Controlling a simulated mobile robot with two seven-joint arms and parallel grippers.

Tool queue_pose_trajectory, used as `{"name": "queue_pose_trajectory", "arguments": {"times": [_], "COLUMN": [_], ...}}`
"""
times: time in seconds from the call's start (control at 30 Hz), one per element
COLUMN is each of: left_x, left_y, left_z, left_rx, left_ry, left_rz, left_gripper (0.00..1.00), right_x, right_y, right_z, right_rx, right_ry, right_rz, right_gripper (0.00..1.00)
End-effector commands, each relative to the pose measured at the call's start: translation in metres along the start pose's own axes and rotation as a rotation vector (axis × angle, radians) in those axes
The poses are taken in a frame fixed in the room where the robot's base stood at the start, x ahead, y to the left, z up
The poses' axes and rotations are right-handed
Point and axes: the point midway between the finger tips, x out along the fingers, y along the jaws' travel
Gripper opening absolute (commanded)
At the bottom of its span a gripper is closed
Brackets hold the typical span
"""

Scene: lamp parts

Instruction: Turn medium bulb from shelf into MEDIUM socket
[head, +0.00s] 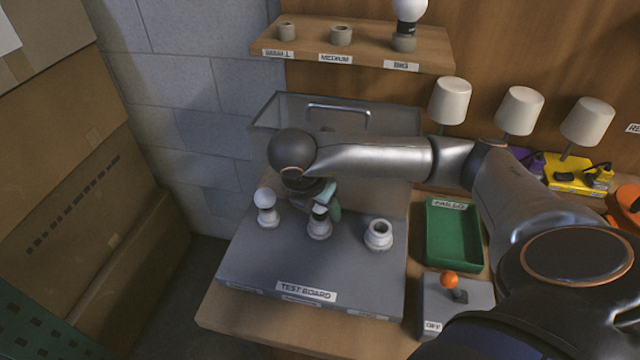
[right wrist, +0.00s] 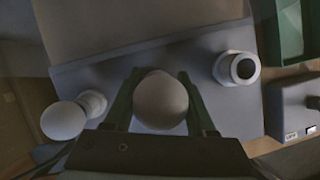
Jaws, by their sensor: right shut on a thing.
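My right gripper (head: 322,208) is over the middle socket (head: 319,230) of the grey test board (head: 240,265). In the right wrist view its two green fingers (right wrist: 160,105) are shut on a round white bulb (right wrist: 160,98), the medium bulb. In the head view the gripper mostly hides this bulb. Its dark base appears to be at the socket's mouth, but how deep it sits I cannot tell. The shelf's MEDIUM holder (head: 341,36) is empty. My left gripper is not in view.
A small white bulb (head: 265,198) stands in the left socket; the right socket (head: 379,234) is empty. A big bulb (head: 409,10) stands on the shelf (head: 437,56). A green tray (head: 430,240) and an orange-knobbed switch (head: 450,281) are right of the board.

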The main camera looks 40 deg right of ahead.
Motion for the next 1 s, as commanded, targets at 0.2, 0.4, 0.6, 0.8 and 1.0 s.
{"name": "queue_pose_trajectory", "arguments": {"times": [0.2,0.4,0.6,0.8,1.0], "left_x": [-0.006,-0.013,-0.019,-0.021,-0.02], "left_y": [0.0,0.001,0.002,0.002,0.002], "left_z": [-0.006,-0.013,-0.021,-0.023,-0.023], "left_rx": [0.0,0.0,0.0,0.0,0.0], "left_ry": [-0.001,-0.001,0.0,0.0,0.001], "left_rz": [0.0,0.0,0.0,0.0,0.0], "left_gripper": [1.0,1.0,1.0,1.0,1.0], "right_x": [-0.002,-0.002,-0.002,0.0,0.0], "right_y": [-0.002,-0.003,-0.004,-0.004,-0.004], "right_z": [-0.001,-0.001,-0.002,-0.002,-0.003], "right_rx": [0.209,0.294,0.38,0.424,0.425], "right_ry": [0.005,0.006,0.006,0.007,0.006], "right_rz": [-0.086,-0.121,-0.157,-0.174,-0.174], "right_gripper": [0.16,0.16,0.16,0.16,0.16]}}
